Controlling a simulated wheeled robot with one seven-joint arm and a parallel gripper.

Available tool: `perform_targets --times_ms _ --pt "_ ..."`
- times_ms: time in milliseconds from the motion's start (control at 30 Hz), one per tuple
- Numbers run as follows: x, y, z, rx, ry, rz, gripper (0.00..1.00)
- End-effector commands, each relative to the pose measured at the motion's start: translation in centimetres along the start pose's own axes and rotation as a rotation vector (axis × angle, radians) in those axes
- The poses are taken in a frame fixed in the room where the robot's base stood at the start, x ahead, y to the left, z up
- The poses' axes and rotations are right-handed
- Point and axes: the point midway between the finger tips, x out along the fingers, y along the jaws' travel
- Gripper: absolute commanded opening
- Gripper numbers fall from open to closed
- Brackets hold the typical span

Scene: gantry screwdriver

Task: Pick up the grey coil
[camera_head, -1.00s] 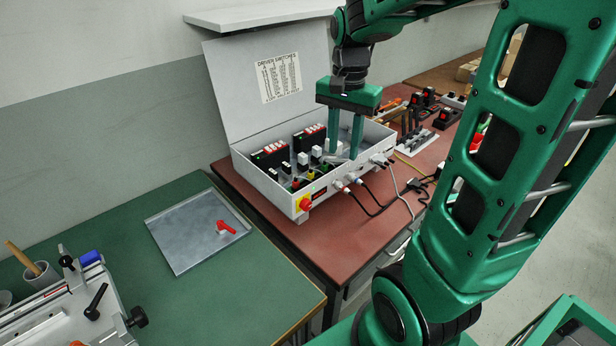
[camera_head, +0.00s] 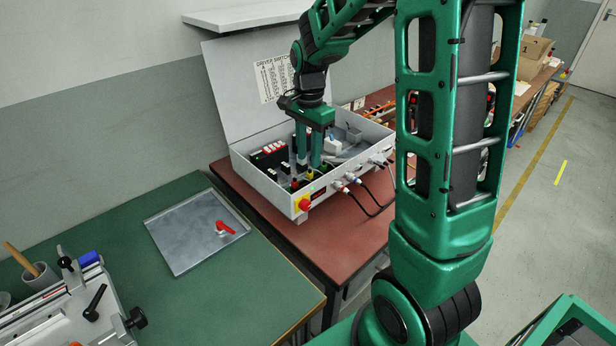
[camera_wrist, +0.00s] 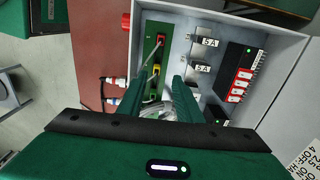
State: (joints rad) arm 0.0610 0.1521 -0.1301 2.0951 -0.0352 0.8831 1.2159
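My gripper (camera_head: 308,167) points down into the open grey switch box (camera_head: 262,188), over its left half among the switches. The wrist view shows its two green fingers (camera_wrist: 163,84) spread apart with a gap between them, so it is open. A pale grey, rounded thing (camera_wrist: 158,110) shows low between the fingers and may be the grey coil. It is partly hidden by the fingers and gripper body, and I cannot tell if they touch it. I cannot make out the coil in the head view.
A green strip with red and yellow connectors (camera_wrist: 156,70) and switches marked 5 A (camera_wrist: 204,68) stand close to the fingers. The upright lid (camera_head: 235,90) is behind my gripper. Cables (camera_head: 368,202) leave the box front. A metal tray (camera_head: 185,240) lies on the green table.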

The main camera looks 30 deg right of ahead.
Motion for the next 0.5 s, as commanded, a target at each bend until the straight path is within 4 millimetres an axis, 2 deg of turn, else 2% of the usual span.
perform_targets --times_ms 300,500 --pt "4.1 0.6 0.1 0.000 0.000 0.002 0.32" --pt "4.6 0.6 0.1 0.000 0.000 0.000 0.32"
